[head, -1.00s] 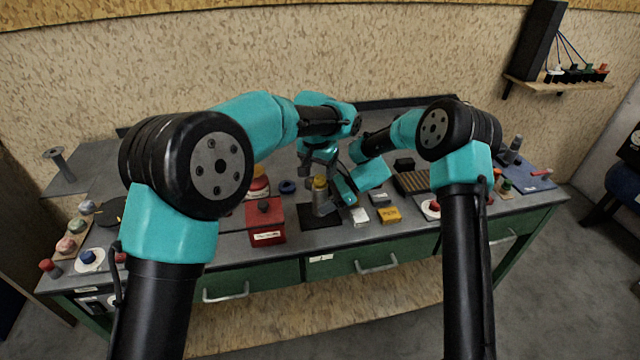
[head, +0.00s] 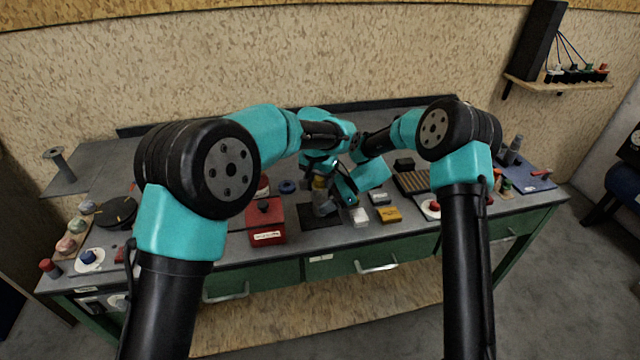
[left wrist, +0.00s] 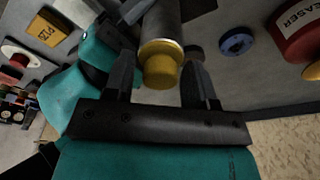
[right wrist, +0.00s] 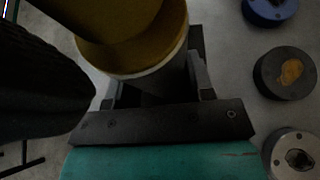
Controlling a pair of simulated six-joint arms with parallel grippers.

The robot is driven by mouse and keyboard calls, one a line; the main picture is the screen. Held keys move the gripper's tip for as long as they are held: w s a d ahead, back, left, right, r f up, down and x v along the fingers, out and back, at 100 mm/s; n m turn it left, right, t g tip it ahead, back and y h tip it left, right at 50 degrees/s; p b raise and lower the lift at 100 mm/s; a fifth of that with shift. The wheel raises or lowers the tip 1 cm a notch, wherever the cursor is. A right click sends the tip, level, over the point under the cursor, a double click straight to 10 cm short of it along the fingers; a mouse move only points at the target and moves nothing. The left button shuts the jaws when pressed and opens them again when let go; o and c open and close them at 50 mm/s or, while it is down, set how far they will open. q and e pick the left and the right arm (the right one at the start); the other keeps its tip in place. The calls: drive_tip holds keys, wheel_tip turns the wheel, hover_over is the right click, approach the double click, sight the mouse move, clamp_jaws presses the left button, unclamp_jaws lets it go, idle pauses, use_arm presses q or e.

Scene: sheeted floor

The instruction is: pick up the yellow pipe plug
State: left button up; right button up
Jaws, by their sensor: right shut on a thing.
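The yellow pipe plug (left wrist: 161,72) sits in the end of an upright grey metal pipe (left wrist: 162,24). In the head view the plug (head: 320,183) is partly covered by my left gripper (head: 318,172). In the left wrist view my left gripper (left wrist: 160,80) is open, its fingers on either side of the plug with gaps. My right gripper (right wrist: 155,85) is shut on the pipe below the plug. The plug's large yellow cap (right wrist: 132,42) fills the top of the right wrist view, where a dark shape on the left hides part of it.
A black mat (head: 305,217) lies under the pipe. A red box (head: 266,225) stands to its left, a blue ring (head: 287,187) behind. A yellow box (head: 388,215) and small pale boxes lie to the right. A red can (left wrist: 300,32) shows in the left wrist view.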

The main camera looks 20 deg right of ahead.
use_arm(q)
drive_tip(key=c, duration=0.9)
drive_tip(key=shift+o, duration=0.2)
wheel_tip(320, 180, up, 10)
drive_tip(key=shift+r, duration=0.1)
use_arm(e)
drive_tip(key=o, duration=1)
drive_tip(key=shift+d, duration=0.1)
drive_tip(key=v, duration=1.2)
